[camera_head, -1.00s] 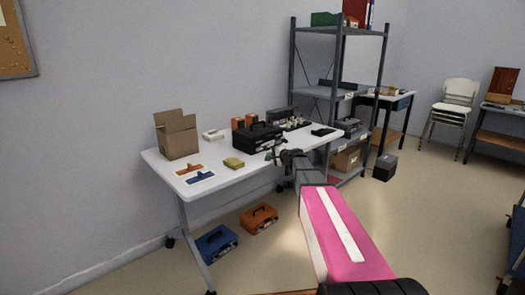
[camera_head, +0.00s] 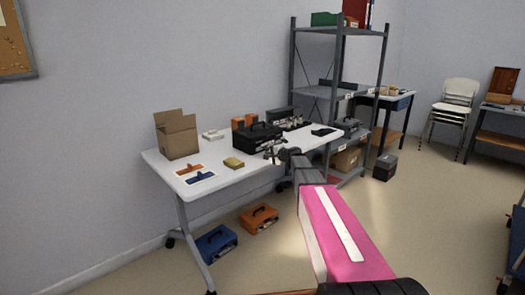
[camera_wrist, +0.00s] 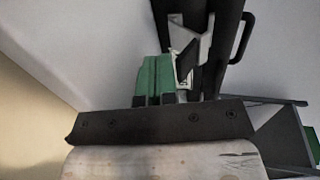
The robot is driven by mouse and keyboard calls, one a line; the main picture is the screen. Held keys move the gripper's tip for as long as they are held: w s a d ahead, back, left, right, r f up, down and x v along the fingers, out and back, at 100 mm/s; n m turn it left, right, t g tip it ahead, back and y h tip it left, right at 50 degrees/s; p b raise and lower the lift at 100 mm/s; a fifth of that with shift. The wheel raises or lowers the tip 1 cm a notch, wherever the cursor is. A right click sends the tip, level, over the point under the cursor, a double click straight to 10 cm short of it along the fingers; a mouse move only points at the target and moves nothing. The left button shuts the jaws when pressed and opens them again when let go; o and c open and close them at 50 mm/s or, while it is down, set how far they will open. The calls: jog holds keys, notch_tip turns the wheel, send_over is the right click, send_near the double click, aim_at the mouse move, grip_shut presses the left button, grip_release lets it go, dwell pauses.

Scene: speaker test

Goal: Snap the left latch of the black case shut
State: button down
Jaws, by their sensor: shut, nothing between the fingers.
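The black case (camera_head: 259,137) stands on the white table (camera_head: 215,187), lid down and handle on its front. In the wrist view the case (camera_wrist: 222,30) fills the upper middle, with its handle (camera_wrist: 246,38) at the right. A grey metal latch (camera_wrist: 190,45) shows on its near side. My gripper (camera_wrist: 156,65) is shut and empty, its green fingers together just left of the latch. I cannot tell whether they touch it. In the head view my gripper (camera_head: 271,154) is at the case's front edge, small and dark. The latch's exact state is unclear.
Orange boxes (camera_head: 244,121) and another dark case (camera_head: 281,115) stand behind. A metal shelf (camera_head: 337,60) rises at the right.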

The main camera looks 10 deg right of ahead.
jog(key=f+v, duration=0.1)
jog(key=v, duration=0.5)
jog(key=shift+s+d+f, duration=0.2)
jog(key=shift+s+d, duration=0.15)
jog(key=shift+s, duration=0.1)
jog(key=shift+s, duration=0.1)
dwell(0.4)
